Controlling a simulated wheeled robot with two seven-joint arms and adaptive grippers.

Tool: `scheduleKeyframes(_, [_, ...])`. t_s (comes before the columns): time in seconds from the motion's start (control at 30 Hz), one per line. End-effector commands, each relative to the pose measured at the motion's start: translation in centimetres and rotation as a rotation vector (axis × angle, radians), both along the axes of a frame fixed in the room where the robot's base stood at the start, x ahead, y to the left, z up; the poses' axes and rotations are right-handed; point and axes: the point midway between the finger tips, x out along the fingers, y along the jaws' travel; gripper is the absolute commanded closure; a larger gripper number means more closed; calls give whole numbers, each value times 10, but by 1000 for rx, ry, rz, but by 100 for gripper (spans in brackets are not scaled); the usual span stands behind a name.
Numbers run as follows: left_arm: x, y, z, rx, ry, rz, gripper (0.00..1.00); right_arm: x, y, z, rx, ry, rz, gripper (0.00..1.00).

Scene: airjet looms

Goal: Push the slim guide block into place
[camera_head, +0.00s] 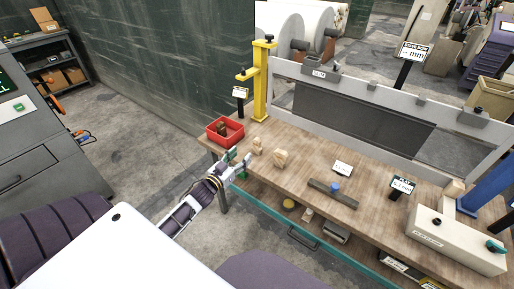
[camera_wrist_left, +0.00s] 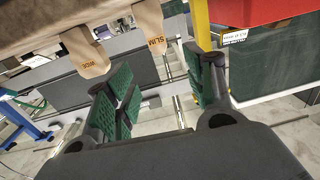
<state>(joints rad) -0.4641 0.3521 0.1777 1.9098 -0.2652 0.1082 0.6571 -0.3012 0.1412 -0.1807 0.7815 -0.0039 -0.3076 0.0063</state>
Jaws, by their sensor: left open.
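The slim guide block (camera_head: 257,145) is a small wooden piece near the left end of the wooden table, close to the red bin. In the left wrist view, the slim block (camera_wrist_left: 147,18) bears the word SLIM, beyond the finger gap. The wide block (camera_head: 280,157) stands beside it; it also shows in the wrist view (camera_wrist_left: 84,48), marked WIDE. My left gripper (camera_head: 240,163) is open and empty at the table's front left edge, apart from both blocks. Its green-padded fingers also show in the wrist view (camera_wrist_left: 167,85). My right gripper is out of view.
The red bin (camera_head: 224,142) stands at the table's left corner, with a yellow post (camera_head: 261,85) behind. A grey frame (camera_head: 340,100) runs along the back.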

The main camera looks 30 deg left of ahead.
Motion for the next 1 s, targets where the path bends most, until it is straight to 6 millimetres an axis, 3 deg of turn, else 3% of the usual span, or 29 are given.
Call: scheduleKeyframes(1.0, [74,-1,0,1,0,1,46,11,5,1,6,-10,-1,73])
